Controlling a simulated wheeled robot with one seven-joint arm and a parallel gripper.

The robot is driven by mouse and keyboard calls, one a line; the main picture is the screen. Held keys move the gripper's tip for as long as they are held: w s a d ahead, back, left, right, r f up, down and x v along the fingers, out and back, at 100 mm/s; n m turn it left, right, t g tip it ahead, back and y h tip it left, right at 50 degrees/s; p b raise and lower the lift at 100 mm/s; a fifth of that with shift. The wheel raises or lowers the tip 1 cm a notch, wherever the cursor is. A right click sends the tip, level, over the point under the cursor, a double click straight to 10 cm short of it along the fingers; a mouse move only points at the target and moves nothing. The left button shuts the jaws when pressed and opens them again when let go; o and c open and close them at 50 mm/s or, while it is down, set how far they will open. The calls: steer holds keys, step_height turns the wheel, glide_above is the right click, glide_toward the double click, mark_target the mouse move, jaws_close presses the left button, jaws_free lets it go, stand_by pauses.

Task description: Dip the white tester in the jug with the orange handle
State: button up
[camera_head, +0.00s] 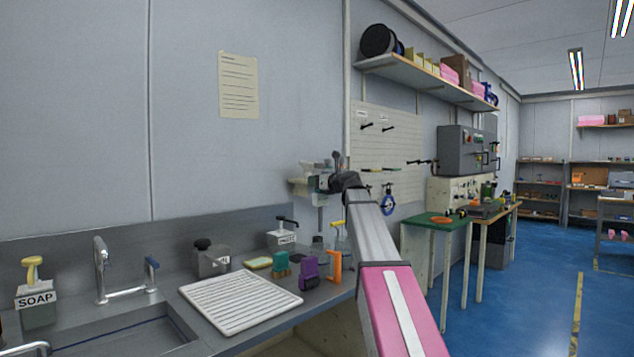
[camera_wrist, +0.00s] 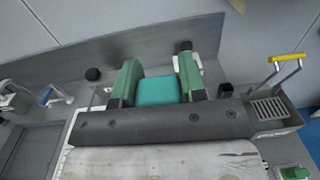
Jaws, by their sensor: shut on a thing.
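My gripper (camera_head: 318,186) is at the end of the raised arm, in front of the back wall and high above the right end of the counter. A pale piece, apparently the white tester (camera_head: 301,187), is at the gripper, with a thin grey part hanging below. Its outline is unclear. The jug's orange handle (camera_head: 334,268) stands upright near the counter's right end, below my gripper and apart from it; the jug's body is hard to make out. In the wrist view the dark green fingers (camera_wrist: 160,80) flank a teal patch, and the tester is not clear.
Purple (camera_head: 309,272) and teal (camera_head: 281,263) items stand left of the orange handle. A white ribbed drainboard (camera_head: 240,302), sink and soap bottle (camera_head: 37,297) lie further left. Dispensers (camera_head: 283,238) line the back. A yellow handle (camera_wrist: 288,58) rises at right in the wrist view.

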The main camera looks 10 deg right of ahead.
steer(key=shift+r+y, duration=0.15)
steer(key=shift+y, duration=0.15)
step_height(320, 180, down, 14)
steer(key=shift+f, duration=0.25)
stand_by(1.4)
stand_by(1.7)
step_height(320, 180, up, 13)
stand_by(1.2)
